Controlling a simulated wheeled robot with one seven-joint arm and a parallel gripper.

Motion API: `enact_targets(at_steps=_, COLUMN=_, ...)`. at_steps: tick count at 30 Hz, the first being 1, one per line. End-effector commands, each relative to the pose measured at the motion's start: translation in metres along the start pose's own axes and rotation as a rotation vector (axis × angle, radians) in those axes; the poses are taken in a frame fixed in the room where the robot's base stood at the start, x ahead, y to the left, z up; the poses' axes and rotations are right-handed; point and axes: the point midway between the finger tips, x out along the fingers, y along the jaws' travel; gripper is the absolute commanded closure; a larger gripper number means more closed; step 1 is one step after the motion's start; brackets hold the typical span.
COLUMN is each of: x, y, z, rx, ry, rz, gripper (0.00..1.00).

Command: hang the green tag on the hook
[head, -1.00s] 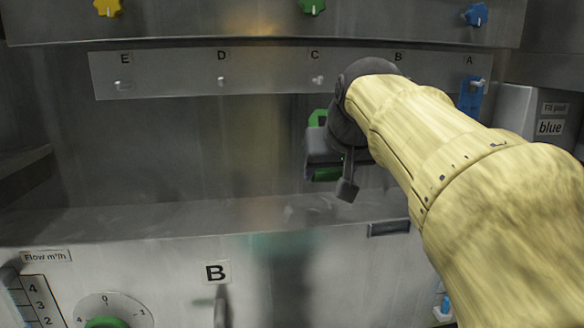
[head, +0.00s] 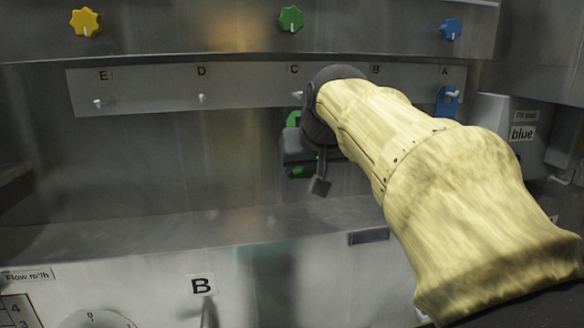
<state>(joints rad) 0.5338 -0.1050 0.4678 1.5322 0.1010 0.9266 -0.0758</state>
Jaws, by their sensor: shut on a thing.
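The green tag (head: 293,119) shows in part at the left side of my gripper (head: 297,158), which is shut on it. Its upper part and a lower green strip show; the gripper and wrist hide the rest. The tag is just below hook C (head: 297,95) on the hook rail. Whether it touches that hook cannot be told. Hooks D (head: 202,98) and E (head: 98,103) are bare. Hook B is hidden behind my wrist. A blue tag (head: 446,101) hangs on hook A (head: 452,93).
Yellow (head: 85,22), green (head: 291,18) and blue (head: 451,29) knobs sit above the rail. A grey box labelled blue (head: 500,112) stands at the right. A ledge (head: 200,235) and a front panel with a lever (head: 208,312) lie below. Space left of my gripper is clear.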

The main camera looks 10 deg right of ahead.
Motion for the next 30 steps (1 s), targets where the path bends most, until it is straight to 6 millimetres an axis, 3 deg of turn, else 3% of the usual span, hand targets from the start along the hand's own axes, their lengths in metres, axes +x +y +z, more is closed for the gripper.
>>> enact_targets(at_steps=30, x=-0.037, y=0.0, z=-0.037, rx=0.0, ry=0.001, rz=-0.001, gripper=0.68)
